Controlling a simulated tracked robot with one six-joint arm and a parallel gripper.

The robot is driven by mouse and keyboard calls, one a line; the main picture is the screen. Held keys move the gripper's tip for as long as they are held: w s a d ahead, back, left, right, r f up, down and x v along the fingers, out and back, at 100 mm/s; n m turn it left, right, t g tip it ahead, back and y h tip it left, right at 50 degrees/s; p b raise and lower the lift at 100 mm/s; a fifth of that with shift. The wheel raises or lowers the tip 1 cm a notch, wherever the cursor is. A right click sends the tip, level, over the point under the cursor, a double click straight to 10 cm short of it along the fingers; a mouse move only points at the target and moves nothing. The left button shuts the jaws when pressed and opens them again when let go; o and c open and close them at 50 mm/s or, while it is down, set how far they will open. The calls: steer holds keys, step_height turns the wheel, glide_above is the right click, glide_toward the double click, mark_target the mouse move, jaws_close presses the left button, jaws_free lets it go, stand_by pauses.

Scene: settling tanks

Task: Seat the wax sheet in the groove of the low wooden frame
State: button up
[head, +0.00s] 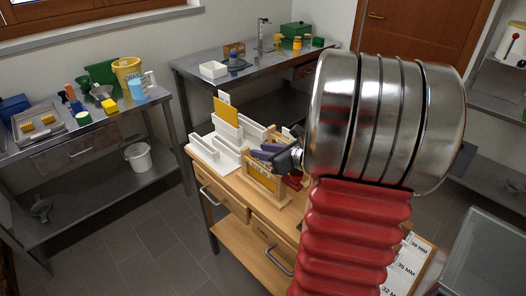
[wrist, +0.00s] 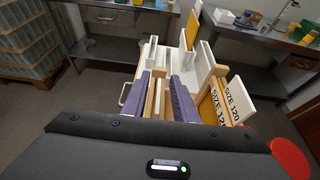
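A yellow sheet (head: 226,111) stands upright in a white stepped rack (head: 203,160) on the wooden bench; its edge also shows in the wrist view (wrist: 191,30). A light wooden frame (head: 248,170) with upright posts stands in front of the rack, with yellow panels (head: 262,189) at its lower part. My gripper (head: 262,152) is above this frame. In the wrist view my two purple-padded fingers (wrist: 165,92) are apart, with wooden bars showing in and below the gap. I see no sheet between them. The groove cannot be made out.
Panels marked SIZE 120 (wrist: 236,102) stand close to the right of my fingers. A red round thing (wrist: 290,158) is at lower right. A steel table with tools (head: 50,155) is at left, another with a white tray (head: 213,70) behind. Floor between is clear.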

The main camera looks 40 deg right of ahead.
steer(key=v, duration=1.3)
steer(key=shift+s, duration=0.3)
stand_by(0.6)
